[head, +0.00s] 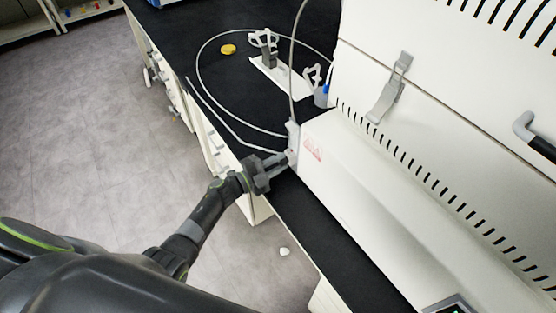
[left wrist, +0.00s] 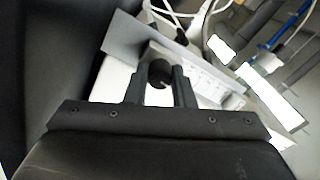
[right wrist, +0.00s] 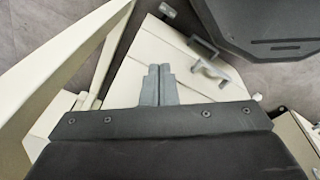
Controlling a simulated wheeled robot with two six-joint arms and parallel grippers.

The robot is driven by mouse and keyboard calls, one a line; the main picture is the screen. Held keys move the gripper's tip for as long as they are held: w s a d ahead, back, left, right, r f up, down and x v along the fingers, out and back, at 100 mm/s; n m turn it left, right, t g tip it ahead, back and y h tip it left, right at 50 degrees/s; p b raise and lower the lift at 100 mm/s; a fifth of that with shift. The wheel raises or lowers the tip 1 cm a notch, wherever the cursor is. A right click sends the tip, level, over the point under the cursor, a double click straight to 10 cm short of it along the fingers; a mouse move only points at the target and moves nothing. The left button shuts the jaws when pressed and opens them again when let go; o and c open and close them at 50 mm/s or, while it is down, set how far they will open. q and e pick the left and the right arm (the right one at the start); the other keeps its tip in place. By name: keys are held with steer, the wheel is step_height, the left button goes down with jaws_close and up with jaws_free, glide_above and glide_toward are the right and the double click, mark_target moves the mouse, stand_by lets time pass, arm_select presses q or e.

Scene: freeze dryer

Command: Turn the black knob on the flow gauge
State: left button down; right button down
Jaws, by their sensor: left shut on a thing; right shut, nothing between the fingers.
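The flow gauge (head: 293,137) is a slim pale upright piece at the left end of the white machine. My left gripper (head: 283,158) reaches it from the lower left. In the left wrist view the black knob (left wrist: 160,73) sits between the two fingers of my left gripper (left wrist: 162,88), which is shut on it. The gauge's pale body (left wrist: 204,77) lies behind the knob. In the head view the knob is hidden by the fingers. My right gripper (right wrist: 158,84) shows in the right wrist view, shut with its fingertips together and nothing between them.
The white freeze dryer (head: 350,165) fills the right side, on a black bench (head: 345,250). A thin pale tube (head: 200,62) loops over the bench behind the gauge. A yellow disc (head: 228,49) and a white stand (head: 280,78) are farther back. Grey floor is open at left.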

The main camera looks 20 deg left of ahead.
arm_select(q)
steer(key=shift+n, duration=0.7)
steer(key=shift+p, duration=0.3)
steer(key=c, duration=1.2)
jaws_free()
steer(key=shift+c, duration=0.2)
steer(key=b+v, duration=0.2)
steer(key=v, duration=1.5)
steer(key=shift+s+a+b, duration=0.2)
steer(key=shift+b, duration=0.15)
steer(key=shift+f, duration=0.1)
